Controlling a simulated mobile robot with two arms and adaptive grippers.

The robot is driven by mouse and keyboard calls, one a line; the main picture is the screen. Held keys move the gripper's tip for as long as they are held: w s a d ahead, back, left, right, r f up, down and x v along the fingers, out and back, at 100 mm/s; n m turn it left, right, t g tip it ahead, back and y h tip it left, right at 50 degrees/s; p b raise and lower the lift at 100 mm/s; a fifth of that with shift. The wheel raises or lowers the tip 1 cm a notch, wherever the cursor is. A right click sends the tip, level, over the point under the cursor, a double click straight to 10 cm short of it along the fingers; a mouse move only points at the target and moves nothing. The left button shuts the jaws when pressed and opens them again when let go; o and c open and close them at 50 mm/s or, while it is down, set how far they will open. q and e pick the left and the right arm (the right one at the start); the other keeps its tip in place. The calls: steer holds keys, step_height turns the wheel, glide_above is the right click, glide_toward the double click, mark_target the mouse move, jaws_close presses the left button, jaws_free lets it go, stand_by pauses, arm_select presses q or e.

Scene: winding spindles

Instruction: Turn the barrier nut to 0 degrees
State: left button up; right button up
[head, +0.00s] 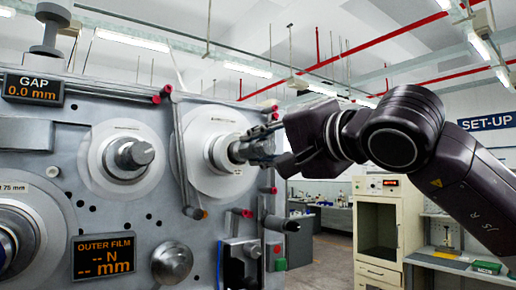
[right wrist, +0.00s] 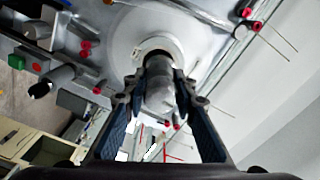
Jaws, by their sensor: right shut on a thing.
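My right gripper (head: 250,149) reaches in from the right to the right-hand spindle on the grey machine face. In the right wrist view its two fingers (right wrist: 157,84) lie on either side of a grey cylindrical nut (right wrist: 160,97) at the spindle's end and are shut on it. Behind the nut is a collar (head: 219,153) on a round white disc (head: 201,178). The fingers hide much of the nut in the head view, and I cannot read its angle. No label naming it shows. My left gripper is not in view.
Another spindle (head: 133,155) with a white disc stands to the left. A rod (head: 179,150) with red ends runs beside the held spindle. A GAP display (head: 33,90) reads 0.0 mm; an OUTER FILM display (head: 103,255) shows dashes. A cabinet (head: 378,240) stands back right.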

steer(key=shift+a+f, duration=0.1)
steer(key=shift+f, duration=0.15)
steer(key=o, duration=0.9)
steer(key=shift+c, duration=0.2)
steer(key=o, duration=0.3)
steer(key=shift+s+r, duration=0.1)
steer(key=shift+r, duration=0.05)
steer(key=v, duration=1.2)
